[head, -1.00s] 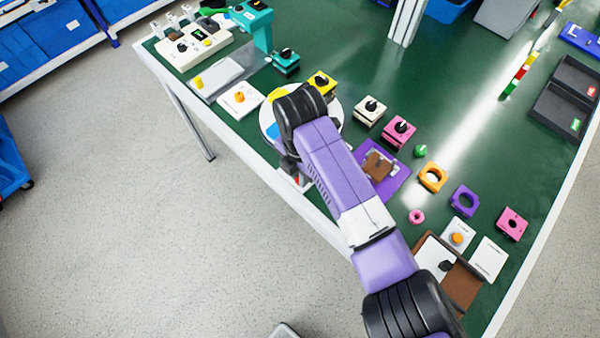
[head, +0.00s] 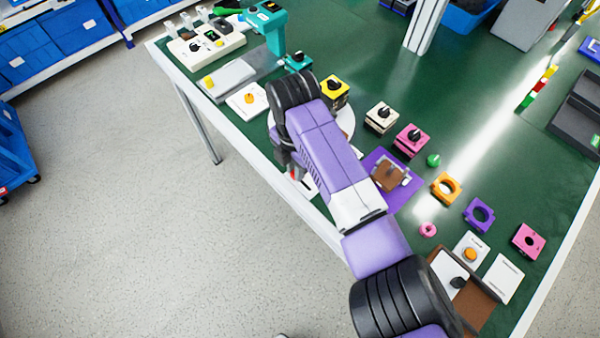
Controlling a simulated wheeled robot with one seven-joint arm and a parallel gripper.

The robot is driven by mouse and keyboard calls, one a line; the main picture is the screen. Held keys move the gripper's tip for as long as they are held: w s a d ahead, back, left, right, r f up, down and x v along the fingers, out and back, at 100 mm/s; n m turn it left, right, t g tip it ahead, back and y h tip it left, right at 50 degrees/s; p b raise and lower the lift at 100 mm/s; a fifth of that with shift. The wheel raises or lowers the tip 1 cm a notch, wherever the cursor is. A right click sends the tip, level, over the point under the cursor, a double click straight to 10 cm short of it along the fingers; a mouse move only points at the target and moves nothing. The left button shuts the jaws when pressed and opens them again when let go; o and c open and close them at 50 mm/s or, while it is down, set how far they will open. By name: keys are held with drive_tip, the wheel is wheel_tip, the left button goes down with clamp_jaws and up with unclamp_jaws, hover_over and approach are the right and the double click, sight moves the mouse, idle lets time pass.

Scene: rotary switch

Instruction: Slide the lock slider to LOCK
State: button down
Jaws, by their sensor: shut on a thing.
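My gripper (head: 297,172) points down at the front edge of the green table, below the black wrist of my purple arm. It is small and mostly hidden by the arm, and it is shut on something. A white plate with a red mark (head: 309,186) shows just beside the fingers at the table edge. The lock slider seems to be at this spot, but it is hidden, and I cannot read its position or any LOCK label.
A white round disc (head: 346,122) lies behind the wrist. Yellow (head: 335,90), cream (head: 382,117) and pink (head: 410,140) knob blocks stand to its right. A purple plate with a brown block (head: 389,177) lies close to my forearm. Open floor (head: 150,240) lies in front.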

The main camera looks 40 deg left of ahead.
drive_tip(key=c, duration=1.4)
unclamp_jaws()
drive_tip(key=shift+a, duration=0.2)
drive_tip(key=shift+o, duration=0.2)
drive_tip(key=shift+r, duration=3.95)
